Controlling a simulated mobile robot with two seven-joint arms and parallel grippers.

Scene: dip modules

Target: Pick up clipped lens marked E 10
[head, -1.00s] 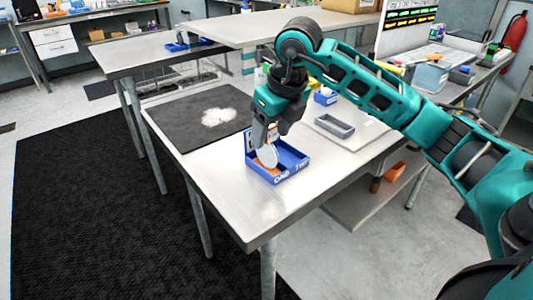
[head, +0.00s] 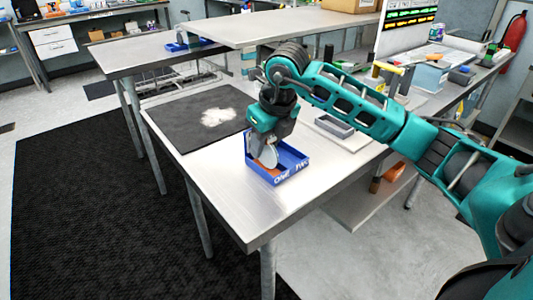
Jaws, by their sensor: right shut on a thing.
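A pale round disc, likely the clipped lens (head: 268,157), stands on edge in the blue tray (head: 293,172) near the front of the table. Any marking on it is too small to read. My right gripper (head: 261,146) points down into the tray from above and is shut on the disc's upper part. Its fingers partly hide the disc and the tray's back left corner. An orange area shows inside the tray beside the disc. My left gripper is out of view.
A dark mat (head: 190,115) with a white patch lies left of the tray. A grey rectangular holder (head: 335,126) sits to the right, partly behind my arm. The metal table top (head: 215,180) is clear in front.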

